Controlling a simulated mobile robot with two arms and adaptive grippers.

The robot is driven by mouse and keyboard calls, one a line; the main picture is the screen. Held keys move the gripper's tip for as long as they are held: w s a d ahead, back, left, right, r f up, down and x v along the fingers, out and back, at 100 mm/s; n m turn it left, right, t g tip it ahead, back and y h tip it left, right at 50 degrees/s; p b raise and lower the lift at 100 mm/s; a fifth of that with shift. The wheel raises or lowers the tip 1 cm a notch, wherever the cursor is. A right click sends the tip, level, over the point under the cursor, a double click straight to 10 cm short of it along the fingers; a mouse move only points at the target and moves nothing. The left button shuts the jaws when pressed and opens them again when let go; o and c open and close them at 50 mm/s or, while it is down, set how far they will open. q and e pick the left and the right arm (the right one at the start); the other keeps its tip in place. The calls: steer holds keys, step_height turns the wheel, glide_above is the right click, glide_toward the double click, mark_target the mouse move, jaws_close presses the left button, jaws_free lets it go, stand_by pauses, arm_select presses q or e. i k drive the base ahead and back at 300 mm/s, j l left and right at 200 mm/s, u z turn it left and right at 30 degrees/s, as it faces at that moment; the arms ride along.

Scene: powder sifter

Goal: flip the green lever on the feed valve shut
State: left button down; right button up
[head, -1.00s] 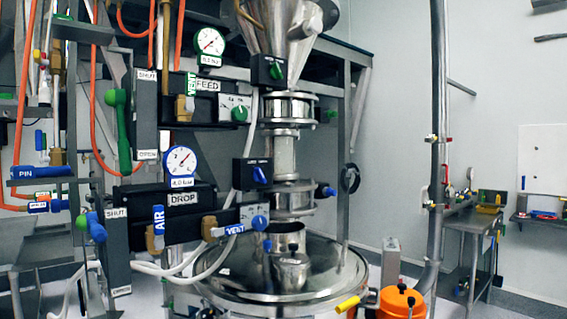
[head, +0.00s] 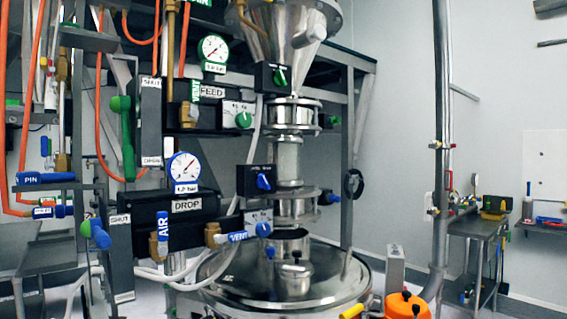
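The green lever (head: 127,140) stands at the left of the head view, beside a grey upright plate (head: 150,120). Its rounded end is near the SHUT label (head: 151,83), and its long arm hangs down toward the lower label (head: 151,161), which is blurred. To its right is the black feed valve body (head: 208,108) with a FEED label (head: 212,92) and a brass fitting. A green vertical handle (head: 195,90) stands above that fitting. Neither of my grippers shows in the head view.
Below is a DROP unit (head: 186,206) with a blue lever (head: 100,236) by its own SHUT plate. Orange hoses (head: 98,110) hang left of the green lever. The steel sifter column (head: 288,155) stands right, with an orange container (head: 407,305) low beside it.

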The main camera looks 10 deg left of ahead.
mark_target(120, 105)
steer(key=i+j, duration=0.1)
steer(key=j, duration=2.1)
steer(key=i+j+z, duration=0.1)
steer(key=j, duration=1.05)
